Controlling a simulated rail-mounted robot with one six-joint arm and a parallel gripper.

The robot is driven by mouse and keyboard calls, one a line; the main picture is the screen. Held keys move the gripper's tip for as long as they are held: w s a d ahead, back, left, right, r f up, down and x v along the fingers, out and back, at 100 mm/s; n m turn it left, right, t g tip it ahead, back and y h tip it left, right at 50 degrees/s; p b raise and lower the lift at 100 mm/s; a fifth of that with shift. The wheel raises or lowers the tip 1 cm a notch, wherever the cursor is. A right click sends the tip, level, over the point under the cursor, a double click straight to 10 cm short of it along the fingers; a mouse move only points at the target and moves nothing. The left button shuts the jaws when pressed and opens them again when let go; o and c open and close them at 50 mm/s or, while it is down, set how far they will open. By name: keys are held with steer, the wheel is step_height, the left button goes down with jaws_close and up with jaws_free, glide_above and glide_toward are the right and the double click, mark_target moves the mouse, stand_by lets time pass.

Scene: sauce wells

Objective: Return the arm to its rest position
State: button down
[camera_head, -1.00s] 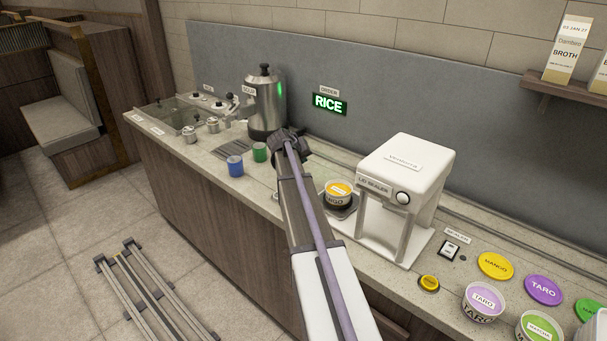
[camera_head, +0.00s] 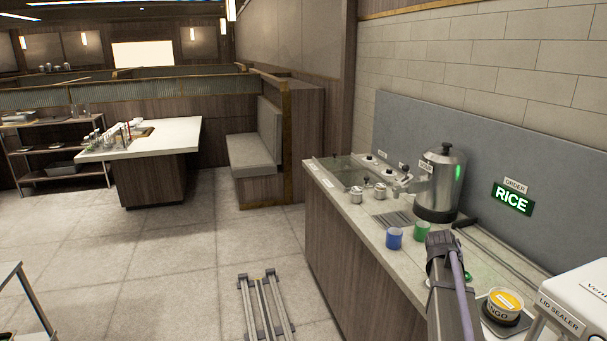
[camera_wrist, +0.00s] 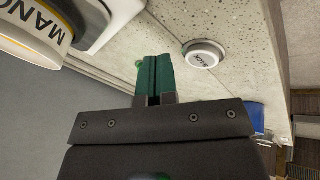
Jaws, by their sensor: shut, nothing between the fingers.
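My arm (camera_head: 451,290) reaches up from the bottom edge at the right of the head view, over the counter. In the wrist view my gripper (camera_wrist: 153,78) has its green fingers together with nothing between them. The fingers are over the speckled counter and apart from the things around them. In the head view the arm mostly hides the gripper.
The mango cup (camera_head: 505,301) stands by the lid sealer (camera_head: 577,308), right of my arm. A blue cup (camera_head: 394,238) and a green cup (camera_head: 421,231) stand left of it, before the steel soup urn (camera_head: 438,185). The wrist view shows a small round labelled object (camera_wrist: 203,54).

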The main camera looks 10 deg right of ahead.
steer(key=s+a+n+y, duration=0.1)
steer(key=s+a, duration=0.5)
steer(key=a, duration=0.4)
steer(key=s+a+n+g+y, duration=0.1)
steer(key=s+a+n+y, duration=0.1)
steer(key=s+a, duration=0.4)
steer(key=s+a+n+y+p, duration=0.1)
steer(key=s+a, duration=0.5)
steer(key=a, duration=1)
steer(key=shift+a+n+y, duration=0.25)
steer(key=shift+n+y, duration=0.15)
steer(key=shift+f, duration=0.1)
stand_by(0.9)
